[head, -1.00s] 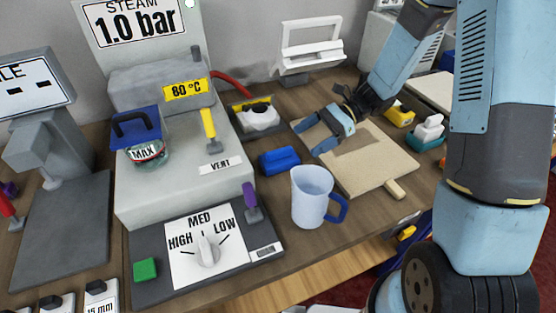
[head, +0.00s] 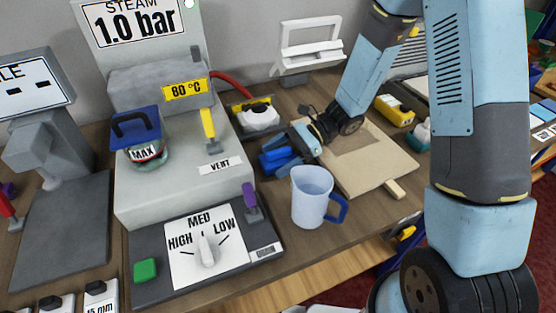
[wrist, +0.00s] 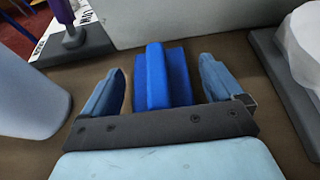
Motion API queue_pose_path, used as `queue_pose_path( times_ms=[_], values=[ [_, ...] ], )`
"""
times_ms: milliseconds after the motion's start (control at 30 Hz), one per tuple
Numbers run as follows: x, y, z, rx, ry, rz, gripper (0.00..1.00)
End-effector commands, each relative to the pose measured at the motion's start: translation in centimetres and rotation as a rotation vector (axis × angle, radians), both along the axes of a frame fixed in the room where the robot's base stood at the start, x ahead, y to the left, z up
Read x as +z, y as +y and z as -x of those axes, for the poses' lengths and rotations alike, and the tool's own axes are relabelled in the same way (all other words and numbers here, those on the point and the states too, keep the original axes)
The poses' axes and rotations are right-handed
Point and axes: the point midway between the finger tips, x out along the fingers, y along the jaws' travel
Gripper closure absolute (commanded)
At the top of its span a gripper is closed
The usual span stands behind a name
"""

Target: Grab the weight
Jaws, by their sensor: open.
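The weight looks to be the blue block with a raised bar along its top; it lies on the table in the head view (head: 272,161) and in the wrist view (wrist: 155,76). My gripper (head: 283,158) is low over it. In the wrist view my gripper (wrist: 160,90) is open, with one finger on each side of the block. In the head view my fingers partly cover the block.
A beige board (head: 375,165) lies to the right. A tray with a white item (head: 257,117) is behind.

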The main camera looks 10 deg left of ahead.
Motion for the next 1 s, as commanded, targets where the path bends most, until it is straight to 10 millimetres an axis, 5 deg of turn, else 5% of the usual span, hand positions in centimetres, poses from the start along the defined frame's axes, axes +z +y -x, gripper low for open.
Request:
queue_pose_path(
  times_ms=[200, 1000],
  values=[
    [-0.01, 0.0, 0.0, 0.0, 0.0, 0.0, 0.08],
    [-0.01, -0.01, 0.03, 0.001, 0.0, 0.0, 0.85]
  ],
)
